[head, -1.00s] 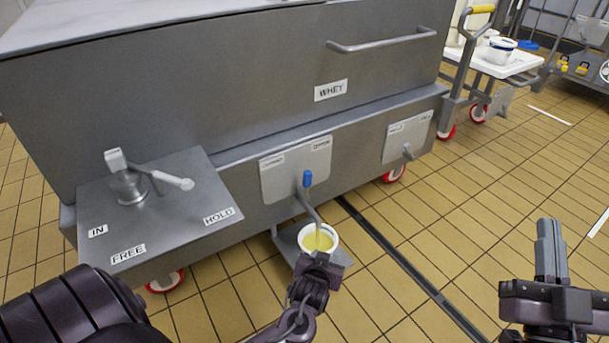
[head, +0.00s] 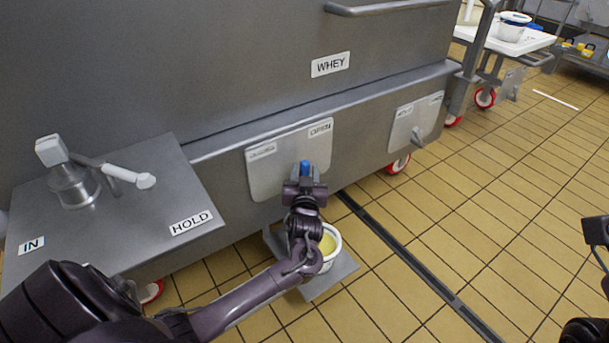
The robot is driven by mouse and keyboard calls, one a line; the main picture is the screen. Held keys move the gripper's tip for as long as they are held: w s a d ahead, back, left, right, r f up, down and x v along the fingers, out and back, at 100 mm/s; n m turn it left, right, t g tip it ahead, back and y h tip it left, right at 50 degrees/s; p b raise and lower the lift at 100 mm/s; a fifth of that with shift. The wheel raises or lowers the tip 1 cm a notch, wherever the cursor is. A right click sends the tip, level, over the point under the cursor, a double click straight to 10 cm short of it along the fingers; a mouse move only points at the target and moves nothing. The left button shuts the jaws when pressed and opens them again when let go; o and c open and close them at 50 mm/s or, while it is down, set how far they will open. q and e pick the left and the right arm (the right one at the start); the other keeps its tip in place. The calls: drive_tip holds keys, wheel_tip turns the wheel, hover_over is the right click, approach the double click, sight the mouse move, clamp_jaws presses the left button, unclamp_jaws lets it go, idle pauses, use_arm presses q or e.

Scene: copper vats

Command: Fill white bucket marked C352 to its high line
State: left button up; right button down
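A white bucket (head: 335,256) stands on a metal shelf (head: 338,279) below the vat's outlet, with yellow liquid inside. My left arm covers part of it, and neither its mark nor its high line can be read. A valve with a blue handle (head: 305,167) sits on a plate (head: 262,178) on the vat's front, one label reading OPEN. My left gripper (head: 304,180) is at the blue handle, its fingers close around or beside it; whether they grip it is unclear. My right gripper (head: 598,232) is only partly in view at the right edge, its fingers not visible.
The steel vat (head: 250,70) labelled WHEY fills the back. A lever (head: 118,175) stands on the left panel with IN and HOLD labels. A white cart (head: 545,40) with another bucket (head: 513,27) stands back right.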

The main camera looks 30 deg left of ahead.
use_arm(q)
drive_tip(key=shift+w+a, duration=0.3)
drive_tip(key=shift+w, duration=0.1)
drive_tip(key=shift+c, duration=0.5)
clamp_jaws()
